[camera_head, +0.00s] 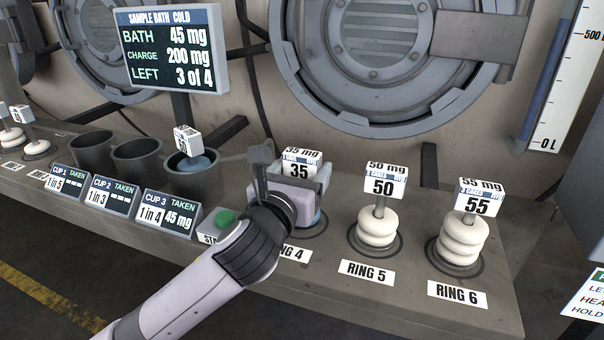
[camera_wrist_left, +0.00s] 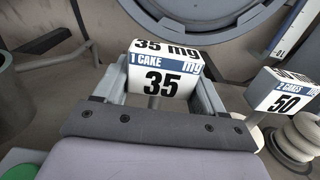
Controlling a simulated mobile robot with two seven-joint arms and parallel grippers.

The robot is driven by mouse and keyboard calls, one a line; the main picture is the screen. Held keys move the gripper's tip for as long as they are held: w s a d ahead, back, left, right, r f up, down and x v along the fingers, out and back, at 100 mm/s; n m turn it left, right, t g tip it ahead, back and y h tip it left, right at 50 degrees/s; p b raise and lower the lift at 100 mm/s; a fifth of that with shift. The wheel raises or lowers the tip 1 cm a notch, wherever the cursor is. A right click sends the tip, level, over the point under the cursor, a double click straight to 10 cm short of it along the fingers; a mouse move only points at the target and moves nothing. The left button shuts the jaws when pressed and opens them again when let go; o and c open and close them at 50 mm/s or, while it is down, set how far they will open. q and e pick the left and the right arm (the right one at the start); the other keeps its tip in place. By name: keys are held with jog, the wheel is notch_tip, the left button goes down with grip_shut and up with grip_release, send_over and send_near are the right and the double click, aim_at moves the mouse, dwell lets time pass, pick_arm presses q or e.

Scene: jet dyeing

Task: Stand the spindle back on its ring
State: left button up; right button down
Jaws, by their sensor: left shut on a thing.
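My left gripper (camera_head: 300,185) is at ring 4, shut on the spindle tagged 35 mg, 1 cake (camera_head: 299,163). In the left wrist view the tag (camera_wrist_left: 158,82) stands between the fingers, with a short piece of stem below it. The spindle looks about upright. A bluish bit (camera_head: 317,218) shows just below the gripper, probably its cake. Part of the dark ring 4 (camera_head: 322,233) shows beneath, but the gripper and arm hide the spindle's foot, so I cannot tell whether it touches the ring. My right gripper is not in view.
The 50 mg spindle (camera_head: 380,226) on ring 5 stands close to the right, and the 55 mg spindle (camera_head: 463,242) is on ring 6. Left are cup 3 (camera_head: 196,183), holding a tagged spindle (camera_head: 187,140), and a green button (camera_head: 224,217). A machine door (camera_head: 385,60) stands behind.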

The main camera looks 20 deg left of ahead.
pick_arm(q)
jog(key=shift+r, duration=0.1)
jog(key=o, duration=1.6)
jog(key=shift+f, duration=0.2)
jog(key=shift+r, duration=0.1)
jog(key=shift+s+r, duration=0.1)
jog(key=shift+s, duration=0.05)
jog(key=s, duration=1.1)
jog(key=shift+s+a+p, duration=0.2)
jog(key=shift+s+p, duration=0.15)
jog(key=shift+p, duration=0.05)
